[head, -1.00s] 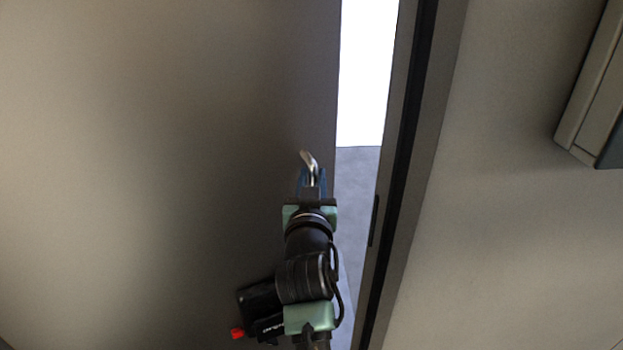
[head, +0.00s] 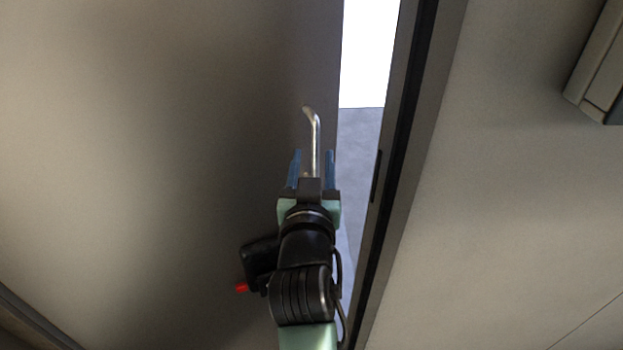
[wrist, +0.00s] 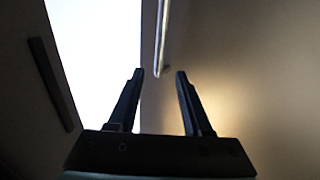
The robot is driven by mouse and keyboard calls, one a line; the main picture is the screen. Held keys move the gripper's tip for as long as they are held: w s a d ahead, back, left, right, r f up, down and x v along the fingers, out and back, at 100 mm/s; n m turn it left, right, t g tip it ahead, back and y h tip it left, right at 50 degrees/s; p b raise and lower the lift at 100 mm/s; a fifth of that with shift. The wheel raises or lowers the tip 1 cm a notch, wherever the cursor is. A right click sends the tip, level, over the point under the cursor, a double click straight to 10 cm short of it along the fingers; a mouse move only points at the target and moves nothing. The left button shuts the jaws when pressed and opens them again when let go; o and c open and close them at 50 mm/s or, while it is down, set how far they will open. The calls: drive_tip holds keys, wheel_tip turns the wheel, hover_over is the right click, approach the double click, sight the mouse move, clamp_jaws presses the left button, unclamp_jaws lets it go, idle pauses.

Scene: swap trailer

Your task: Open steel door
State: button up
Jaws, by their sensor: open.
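The steel door (head: 170,150) fills the left of the head view and stands ajar, with a bright gap between its right edge and the frame. Its metal lever handle (head: 315,135) sticks up near that edge. My gripper (head: 312,157) is open, with one blue finger on each side of the handle's lower part. In the wrist view the handle (wrist: 161,40) hangs above and between the fingertips of my gripper (wrist: 159,73), apart from both. The door also shows in the wrist view (wrist: 245,75), on the right.
The door frame (head: 405,150) with a dark seal runs right of the gap. Grey floor (head: 358,145) shows through the opening. A plain wall (head: 510,180) lies further right, with a box-like fixture (head: 600,70) at upper right.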

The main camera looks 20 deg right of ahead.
drive_tip(key=v, duration=0.4)
drive_tip(key=shift+s+a, duration=0.2)
drive_tip(key=shift+s, duration=0.05)
